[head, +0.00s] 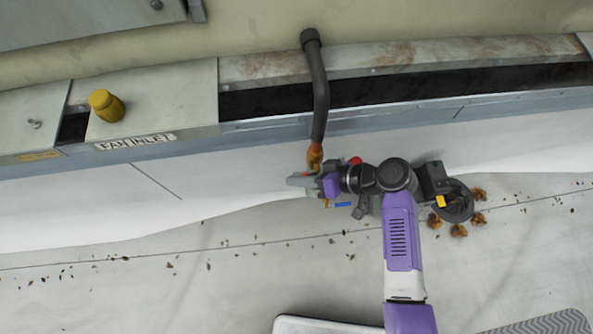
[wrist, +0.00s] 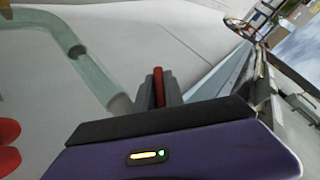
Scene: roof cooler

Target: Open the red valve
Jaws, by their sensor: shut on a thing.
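My gripper (head: 303,181) is beside the lower end of a dark pipe (head: 319,95), near its orange-brown fitting (head: 315,157). In the wrist view my gripper's fingers (wrist: 158,92) are closed around a narrow upright red piece, the red valve's handle (wrist: 158,84). Most of the handle is hidden between the fingers. In the head view a small red spot (head: 355,160) shows just behind my wrist; I cannot tell whether it belongs to the valve. Rounded red shapes (wrist: 8,131) also show at the left edge of the wrist view. The valve body is mostly hidden by my gripper.
A long grey cooler ledge (head: 260,133) runs behind, with a FAN INLET panel (head: 160,100) and a yellow knob (head: 106,105) at left. Brown leaf clumps (head: 458,230) lie right of my wrist. The pale roof floor (head: 150,300) is mostly open, with small scattered debris.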

